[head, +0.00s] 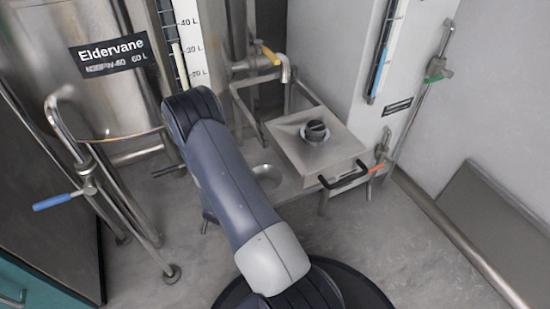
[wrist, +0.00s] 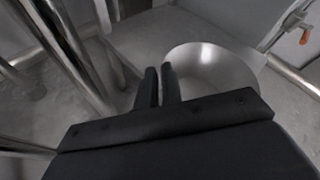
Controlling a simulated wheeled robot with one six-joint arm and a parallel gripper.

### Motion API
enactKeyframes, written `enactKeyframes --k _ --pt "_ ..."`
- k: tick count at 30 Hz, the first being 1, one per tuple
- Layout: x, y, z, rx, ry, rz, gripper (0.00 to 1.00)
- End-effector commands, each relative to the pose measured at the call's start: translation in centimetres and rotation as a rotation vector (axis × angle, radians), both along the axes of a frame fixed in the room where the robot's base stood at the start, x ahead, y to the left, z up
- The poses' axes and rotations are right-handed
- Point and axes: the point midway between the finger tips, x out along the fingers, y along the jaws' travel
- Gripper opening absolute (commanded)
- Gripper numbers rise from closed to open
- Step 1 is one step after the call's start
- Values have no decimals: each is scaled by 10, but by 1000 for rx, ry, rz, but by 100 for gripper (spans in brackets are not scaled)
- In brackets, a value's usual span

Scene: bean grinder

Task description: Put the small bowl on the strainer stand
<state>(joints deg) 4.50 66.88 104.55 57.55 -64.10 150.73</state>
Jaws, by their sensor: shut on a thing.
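The small bowl (wrist: 215,68) is a shiny round steel bowl, seen from above and empty in the wrist view. In the head view the bowl (head: 267,175) shows just right of my arm, partly hidden by it. My gripper (wrist: 160,82) has its two black fingers close together at the bowl's left rim, shut on it. The strainer stand seems to be the metal stand with a flat plate (wrist: 140,38) behind the bowl. In the head view its plate (head: 258,156) is partly covered by my arm. I cannot tell whether bowl and plate touch.
A square steel box (head: 335,150) with a black knob and handle stands right of the bowl. A tap with a yellow handle (head: 270,55) is behind. A large steel tank (head: 100,95) and pipe with blue lever (head: 55,201) stand left.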

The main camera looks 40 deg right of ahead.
Motion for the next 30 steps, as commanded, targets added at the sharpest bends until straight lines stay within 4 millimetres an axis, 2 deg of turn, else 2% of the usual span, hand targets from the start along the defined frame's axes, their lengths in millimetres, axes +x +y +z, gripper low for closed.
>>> enactKeyframes --k 5,18,24,30 --pt "14 -31 2 -1 -4 -14 0" --pt "74 -130 1 -2 -4 -10 0" --pt "88 -152 0 -1 -2 -5 0" --pt "90 -154 -13 0 1 -3 0"
